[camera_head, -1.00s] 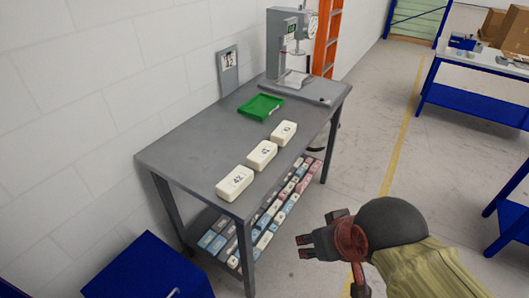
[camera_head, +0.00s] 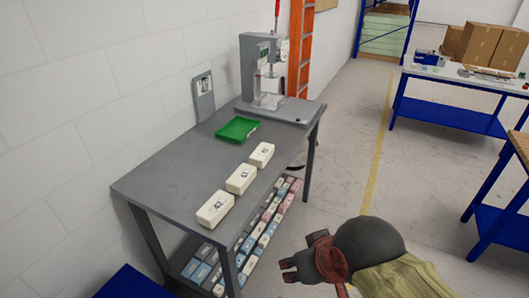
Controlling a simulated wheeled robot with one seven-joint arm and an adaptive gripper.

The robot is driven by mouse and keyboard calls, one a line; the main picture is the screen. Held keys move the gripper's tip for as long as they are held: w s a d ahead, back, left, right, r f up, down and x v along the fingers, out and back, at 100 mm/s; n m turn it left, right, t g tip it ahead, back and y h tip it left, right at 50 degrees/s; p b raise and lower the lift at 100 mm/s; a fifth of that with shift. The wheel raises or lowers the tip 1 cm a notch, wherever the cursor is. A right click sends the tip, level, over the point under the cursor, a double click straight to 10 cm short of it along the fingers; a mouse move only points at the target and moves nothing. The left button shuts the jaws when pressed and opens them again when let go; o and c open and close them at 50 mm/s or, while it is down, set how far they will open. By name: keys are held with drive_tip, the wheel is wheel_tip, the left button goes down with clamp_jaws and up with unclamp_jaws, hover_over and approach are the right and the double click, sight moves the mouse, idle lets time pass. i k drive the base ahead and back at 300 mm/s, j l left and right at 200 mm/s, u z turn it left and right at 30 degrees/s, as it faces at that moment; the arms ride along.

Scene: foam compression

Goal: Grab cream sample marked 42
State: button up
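Three cream sample blocks stand in a row along the front edge of the grey table. The nearest block (camera_head: 215,209) has a dark mark that appears to read 42. The middle block (camera_head: 241,179) and the farthest block (camera_head: 262,154) also carry marks, too small to read surely. My gripper (camera_head: 284,270) is to the right of the table, beyond its front edge and apart from the blocks. Its two dark fingers point left with a gap between them, and it is empty.
The grey table (camera_head: 165,179) also bears a green tray (camera_head: 238,129) and a grey press machine (camera_head: 256,65). Its lower shelf holds rows of coloured samples (camera_head: 262,228). A blue cabinet (camera_head: 135,284) is at bottom left. Open floor (camera_head: 345,180) lies right of the table.

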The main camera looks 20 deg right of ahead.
sight(209, 215)
drive_tip(key=i+j+z, duration=0.2)
drive_tip(key=z, duration=0.2)
drive_tip(key=i+j+z, duration=0.35)
drive_tip(key=l, duration=0.1)
